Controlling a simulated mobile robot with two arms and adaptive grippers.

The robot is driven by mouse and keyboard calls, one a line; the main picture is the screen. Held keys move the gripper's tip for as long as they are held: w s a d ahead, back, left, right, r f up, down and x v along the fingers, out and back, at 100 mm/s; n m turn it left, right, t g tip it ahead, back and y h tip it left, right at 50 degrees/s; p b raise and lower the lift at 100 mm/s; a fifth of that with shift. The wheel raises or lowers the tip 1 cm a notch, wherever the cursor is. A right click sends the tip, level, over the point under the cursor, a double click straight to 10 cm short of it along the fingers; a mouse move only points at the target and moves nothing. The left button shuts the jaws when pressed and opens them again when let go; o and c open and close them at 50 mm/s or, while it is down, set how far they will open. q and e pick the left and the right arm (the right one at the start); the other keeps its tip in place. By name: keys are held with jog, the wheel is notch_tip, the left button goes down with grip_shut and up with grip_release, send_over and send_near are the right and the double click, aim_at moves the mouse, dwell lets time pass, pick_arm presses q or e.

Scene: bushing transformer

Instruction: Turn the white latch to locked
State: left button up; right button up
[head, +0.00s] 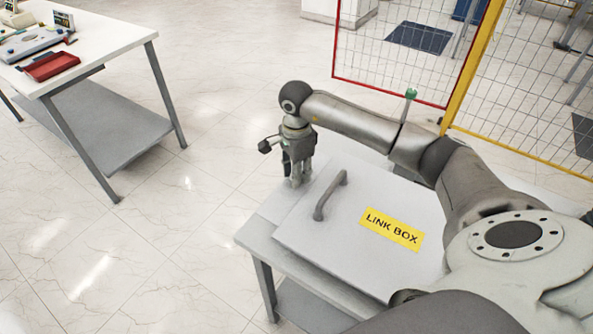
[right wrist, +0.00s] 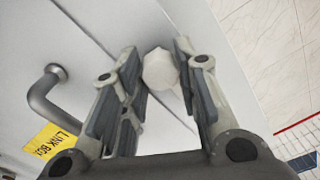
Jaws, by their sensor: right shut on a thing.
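The white latch (right wrist: 160,69) shows in the right wrist view as a pale rounded knob between my fingertips, beside the lid's edge. My right gripper (right wrist: 160,75) is shut on it. In the head view my right gripper (head: 297,180) points down at the far left edge of the grey link box (head: 350,265), and its fingers hide the latch there. How far the latch is turned cannot be told. My left gripper is in neither view.
The box lid has a grey bar handle (head: 330,195) near my right gripper and a yellow LINK BOX label (head: 392,228). A white table (head: 110,50) with a red tray (head: 51,66) stands at the left. A wire-mesh fence (head: 520,90) is behind. The floor between is clear.

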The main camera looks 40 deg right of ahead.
jog(key=shift+m, duration=0.3)
jog(key=shift+f+m+b, duration=0.1)
jog(key=shift+m+b, duration=0.5)
jog(key=shift+b, duration=0.05)
jog(key=shift+m+b, duration=0.7)
jog(key=shift+m, duration=0.5)
jog(key=m+b, duration=0.1)
jog(key=m, duration=0.2)
jog(key=shift+m+b, duration=0.3)
jog(key=m+b, duration=0.1)
jog(key=m, duration=0.4)
jog(key=shift+b, duration=0.35)
pick_arm(q)
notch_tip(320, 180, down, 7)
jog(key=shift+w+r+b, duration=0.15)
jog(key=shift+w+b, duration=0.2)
jog(key=shift+b, duration=0.05)
pick_arm(e)
jog(key=shift+m, duration=2.5)
jog(key=o, duration=1)
